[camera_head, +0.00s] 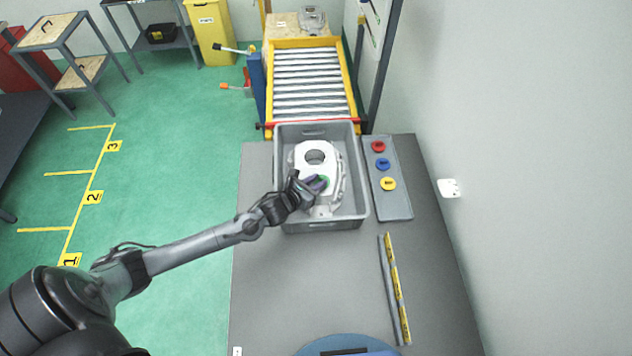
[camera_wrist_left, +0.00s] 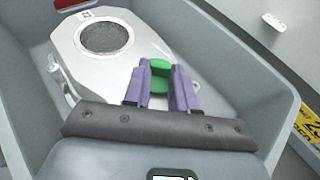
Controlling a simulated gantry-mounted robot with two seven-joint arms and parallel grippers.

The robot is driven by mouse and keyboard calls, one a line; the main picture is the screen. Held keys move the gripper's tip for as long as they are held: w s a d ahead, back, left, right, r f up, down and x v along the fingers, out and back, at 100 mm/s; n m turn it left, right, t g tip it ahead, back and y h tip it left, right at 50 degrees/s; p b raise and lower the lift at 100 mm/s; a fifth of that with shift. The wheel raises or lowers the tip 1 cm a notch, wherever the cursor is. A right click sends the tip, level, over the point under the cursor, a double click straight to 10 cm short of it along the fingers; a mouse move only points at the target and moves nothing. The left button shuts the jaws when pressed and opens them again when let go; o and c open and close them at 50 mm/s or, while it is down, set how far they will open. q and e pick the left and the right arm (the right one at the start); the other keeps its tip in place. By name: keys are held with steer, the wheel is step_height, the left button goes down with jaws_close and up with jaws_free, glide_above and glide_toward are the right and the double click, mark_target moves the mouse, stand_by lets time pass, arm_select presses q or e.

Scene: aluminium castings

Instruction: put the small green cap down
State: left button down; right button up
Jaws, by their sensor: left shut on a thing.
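The small green cap (camera_head: 325,180) is over the lower part of a silvery casting in the head view. My left gripper (camera_head: 317,185) is shut on it. In the left wrist view the green cap (camera_wrist_left: 159,66) shows between and behind the purple fingers of the gripper (camera_wrist_left: 164,88), which hide part of it. I cannot tell whether the cap touches the casting. The casting (camera_head: 312,153) lies in a grey crate (camera_head: 350,224) and has a large round opening towards its far end. My right gripper is not in view.
Right of the crate is a grey tray (camera_head: 394,208) with a red cap (camera_head: 378,146), a blue cap (camera_head: 382,163) and a yellow cap (camera_head: 388,184). A roller conveyor (camera_head: 308,85) stands behind. Crate walls surround the casting.

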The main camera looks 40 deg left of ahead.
arm_select(q)
steer(key=shift+f, duration=0.3)
steer(key=c, duration=0.9)
jaws_free()
steer(key=shift+r, duration=0.45)
steer(key=v, duration=1.2)
steer(key=shift+f, duration=0.2)
